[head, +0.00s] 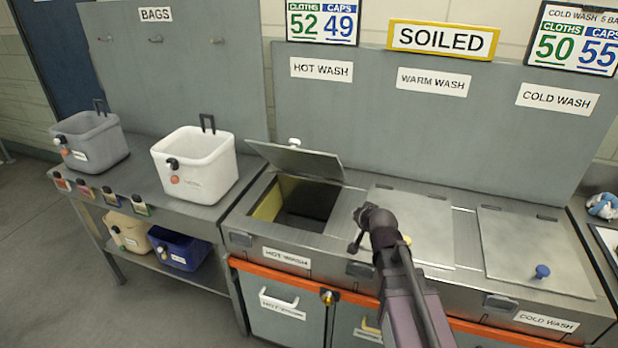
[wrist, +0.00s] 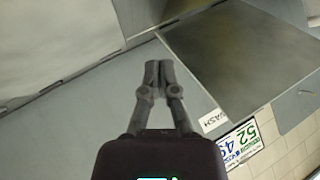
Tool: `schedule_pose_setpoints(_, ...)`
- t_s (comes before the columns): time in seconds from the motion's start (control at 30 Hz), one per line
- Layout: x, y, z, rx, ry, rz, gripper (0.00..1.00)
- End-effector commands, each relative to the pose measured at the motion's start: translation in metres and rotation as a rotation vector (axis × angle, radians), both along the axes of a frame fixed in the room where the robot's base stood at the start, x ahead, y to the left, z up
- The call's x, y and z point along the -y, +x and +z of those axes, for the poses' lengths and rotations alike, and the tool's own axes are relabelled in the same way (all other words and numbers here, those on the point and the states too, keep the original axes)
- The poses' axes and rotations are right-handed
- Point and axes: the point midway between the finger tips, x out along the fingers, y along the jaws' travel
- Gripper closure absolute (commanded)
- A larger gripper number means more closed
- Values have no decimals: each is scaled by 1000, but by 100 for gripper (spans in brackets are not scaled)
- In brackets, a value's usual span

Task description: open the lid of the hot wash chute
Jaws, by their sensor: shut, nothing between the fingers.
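The hot wash chute lid (head: 297,161) is raised and tilted back on its hinge side, with its white knob (head: 294,142) just showing above its upper edge. The chute opening (head: 300,205) below is uncovered, with a yellowish inner wall and a dark inside. My gripper (head: 355,240) is to the right of the opening, apart from the lid. In the wrist view my gripper (wrist: 158,68) has its fingertips together and empty. A grey panel that looks like the raised lid (wrist: 245,65) fills the upper right there and partly covers a wash label.
The warm wash lid (head: 420,215), partly behind my arm, and the cold wash lid (head: 535,250) with a blue knob are closed. A white bin (head: 195,165) and a grey bin (head: 90,142) stand on the left bench. A tall grey back panel (head: 420,125) rises behind the chutes.

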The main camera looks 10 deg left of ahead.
Motion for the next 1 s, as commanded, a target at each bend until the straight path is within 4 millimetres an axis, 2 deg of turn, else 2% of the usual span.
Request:
schedule_pose_setpoints(0.03,-15,9,-10,49,40,-4,100)
schedule_pose_setpoints(0.2,-52,29,-4,217,188,-33,100)
schedule_pose_setpoints(0.5,-107,45,8,487,475,-90,100)
schedule_pose_setpoints(0.77,-143,40,14,698,743,-144,100)
schedule_pose_setpoints(1.0,-163,22,11,881,995,-206,100)
